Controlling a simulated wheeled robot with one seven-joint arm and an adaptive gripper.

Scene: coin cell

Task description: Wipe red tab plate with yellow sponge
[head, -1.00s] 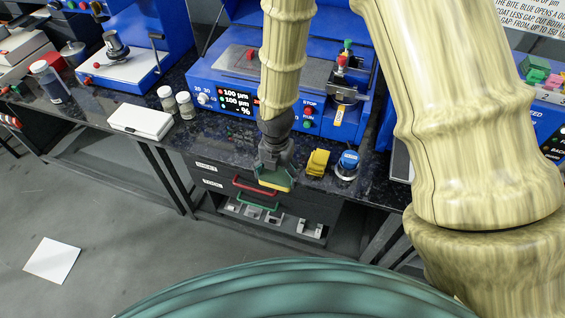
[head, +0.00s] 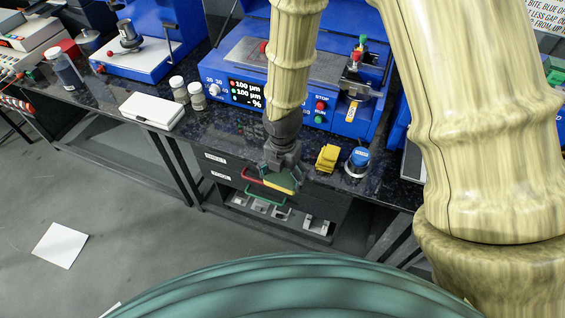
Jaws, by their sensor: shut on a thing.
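My gripper (head: 282,172) points down in front of the bench's front edge. It is shut on the yellow sponge (head: 283,187), which shows a yellow part and a green part below the fingers. A grey plate (head: 245,50) lies on top of the blue coating machine, and a small red piece (head: 265,46) shows on it beside my arm. This may be the red tab plate, but it is too small to be sure. My arm hides part of the plate. The gripper and sponge are well apart from it.
A yellow block (head: 327,157) and a blue-capped container (head: 357,161) stand right of my gripper. A white box (head: 152,110) and two small jars (head: 188,92) stand left. Drawers with red and green handles (head: 265,198) are below the bench edge.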

